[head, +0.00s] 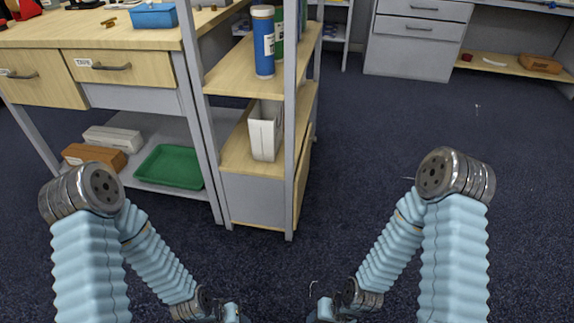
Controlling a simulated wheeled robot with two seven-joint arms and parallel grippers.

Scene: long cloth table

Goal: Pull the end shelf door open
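The end shelf (240,85) is a tall grey-framed unit with wooden boards, standing at the centre left. Its lowest section is a closed box with a grey panel (255,200) facing me. A wooden panel (303,178), likely the door, shows at a steep angle on the box's right side and looks closed; no handle can be made out. My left gripper (232,313) and my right gripper (324,312) are low at the bottom edge, well apart from the shelf. Their fingers are mostly cut off, so their opening cannot be seen.
The shelf holds a blue bottle (263,42) and a white file holder (265,130). A workbench (120,38) adjoins it on the left, with a green tray (170,166) below. The dark carpet (400,115) to the right is largely clear, up to grey drawers (415,45).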

